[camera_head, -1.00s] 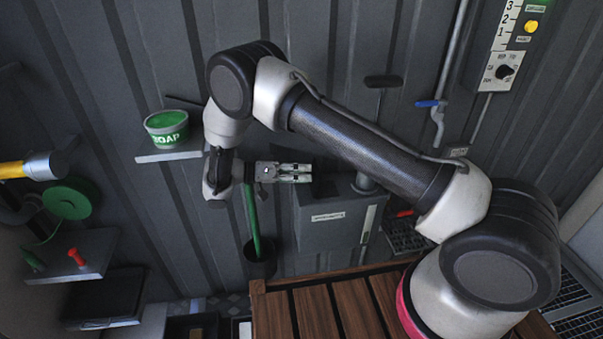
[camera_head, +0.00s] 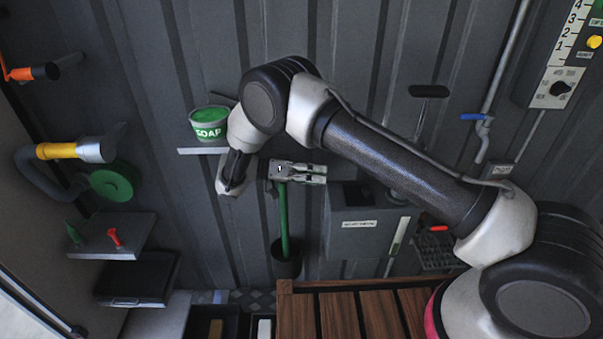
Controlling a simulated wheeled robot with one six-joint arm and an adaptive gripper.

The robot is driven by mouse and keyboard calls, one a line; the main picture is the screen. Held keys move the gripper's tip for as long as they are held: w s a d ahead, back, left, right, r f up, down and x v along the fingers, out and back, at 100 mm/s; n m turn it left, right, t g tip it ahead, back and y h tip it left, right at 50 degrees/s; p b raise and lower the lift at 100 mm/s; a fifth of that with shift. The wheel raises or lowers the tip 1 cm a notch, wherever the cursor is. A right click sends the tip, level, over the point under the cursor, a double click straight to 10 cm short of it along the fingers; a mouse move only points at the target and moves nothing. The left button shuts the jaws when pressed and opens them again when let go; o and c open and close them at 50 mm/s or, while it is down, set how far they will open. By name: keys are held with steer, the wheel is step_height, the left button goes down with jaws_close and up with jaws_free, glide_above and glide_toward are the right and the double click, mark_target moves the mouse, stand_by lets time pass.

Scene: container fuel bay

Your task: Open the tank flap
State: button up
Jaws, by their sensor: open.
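I cannot make out a tank flap in the head view. My gripper (camera_head: 318,174) is open and empty, pointing right in front of the grey corrugated wall. It is seen partly side-on, near the top of a green handle (camera_head: 283,215) and above the left side of a grey labelled box (camera_head: 357,222). I cannot tell how far it is from them in depth.
A SOAP tub (camera_head: 209,126) stands on a small shelf close left of my wrist. Left are a yellow-banded nozzle (camera_head: 75,150), an orange-and-black nozzle (camera_head: 30,73) and a shelf (camera_head: 110,250) with small red and green items. A control panel (camera_head: 562,55) is upper right.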

steer(key=a, duration=0.2)
steer(key=a+r, duration=0.1)
steer(key=a, duration=0.2)
steer(key=shift+a, duration=0.35)
